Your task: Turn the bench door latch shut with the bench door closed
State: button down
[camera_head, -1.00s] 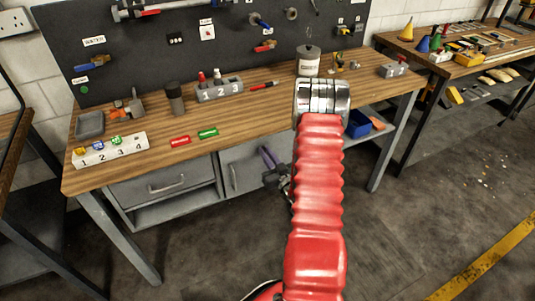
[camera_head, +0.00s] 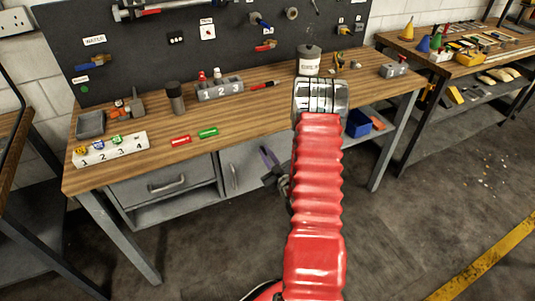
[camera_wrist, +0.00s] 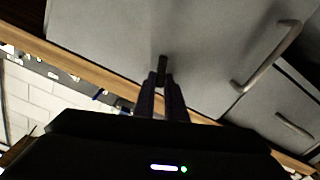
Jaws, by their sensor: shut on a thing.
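The grey bench door (camera_head: 247,160) is under the benchtop, right of the drawer, and looks flush with the bench front. Its bar handle (camera_head: 233,178) is on its left side, and it also shows in the wrist view (camera_wrist: 266,62). The dark latch (camera_wrist: 162,66) stands out from the door front in the wrist view, near the benchtop edge. My gripper (camera_wrist: 162,80) is shut on the latch, with its purple-grey fingers at either side. In the head view my gripper (camera_head: 267,158) is at the door's upper right, partly behind my arm, and the latch cannot be made out.
A drawer (camera_head: 165,186) with a handle is left of the door. The wooden benchtop (camera_head: 150,165) above holds a numbered white block (camera_head: 110,150), a grey numbered holder (camera_head: 219,90) and a canister (camera_head: 309,62). A blue bin (camera_head: 358,124) is on the shelf at right.

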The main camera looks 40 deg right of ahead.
jog(key=shift+w+a+f+n, duration=0.15)
jog(key=shift+f+n, duration=0.1)
jog(key=shift+n, duration=2.1)
jog(key=shift+s+a+f+n, duration=0.1)
jog(key=shift+a+f+n, duration=0.1)
jog(key=shift+n, duration=2.1)
jog(key=shift+w+a+f+n, duration=0.15)
jog(key=shift+f+n, duration=0.1)
jog(key=shift+n, duration=2.1)
jog(key=shift+s, duration=0.1)
jog(key=c, duration=2.1)
grip_release()
jog(key=o, duration=0.3)
jog(key=v, duration=1.3)
jog(key=shift+s, duration=0.35)
jog(key=shift+a, duration=0.1)
